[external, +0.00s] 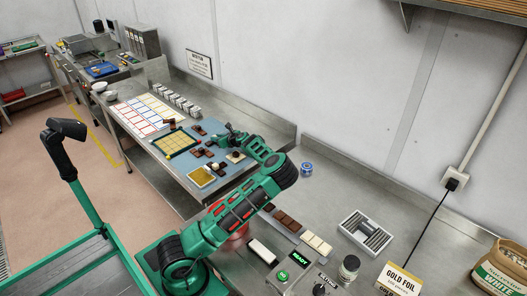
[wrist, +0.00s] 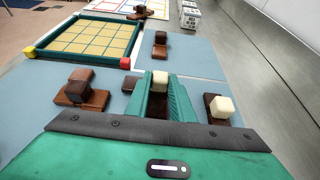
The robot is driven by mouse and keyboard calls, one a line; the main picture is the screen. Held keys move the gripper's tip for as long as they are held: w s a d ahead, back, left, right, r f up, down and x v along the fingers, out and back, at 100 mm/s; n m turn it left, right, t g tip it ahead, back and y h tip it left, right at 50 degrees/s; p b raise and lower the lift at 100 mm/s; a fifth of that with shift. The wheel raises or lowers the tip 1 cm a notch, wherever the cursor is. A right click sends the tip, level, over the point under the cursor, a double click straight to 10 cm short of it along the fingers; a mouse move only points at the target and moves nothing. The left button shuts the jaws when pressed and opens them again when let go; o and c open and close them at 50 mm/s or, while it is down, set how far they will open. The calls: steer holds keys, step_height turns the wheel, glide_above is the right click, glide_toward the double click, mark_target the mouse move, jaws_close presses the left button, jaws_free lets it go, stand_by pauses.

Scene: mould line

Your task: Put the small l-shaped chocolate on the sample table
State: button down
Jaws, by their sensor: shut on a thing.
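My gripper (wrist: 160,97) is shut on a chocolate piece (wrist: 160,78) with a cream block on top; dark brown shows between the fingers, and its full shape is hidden. In the external view my gripper (external: 229,136) is low over the blue mat (external: 212,127), among the chocolates. Other chocolates lie on the mat in the wrist view: a dark stepped one (wrist: 80,90) at left, a small brown one (wrist: 160,42) ahead, and one with a cream cube (wrist: 221,107) at right. I cannot tell which surface is the sample table.
A green-rimmed grid tray (wrist: 92,38) with red and yellow corners stands ahead left. A gold-coloured tray (external: 201,177) sits near the mat's front edge. A colour-outlined white sheet (external: 146,114) and several small blocks (external: 176,101) lie further back. A wall rises behind the steel bench.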

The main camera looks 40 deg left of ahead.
steer(key=shift+f, duration=0.15)
steer(key=c, duration=1.5)
jaws_free()
steer(key=shift+c, duration=0.2)
steer(key=v, duration=1.2)
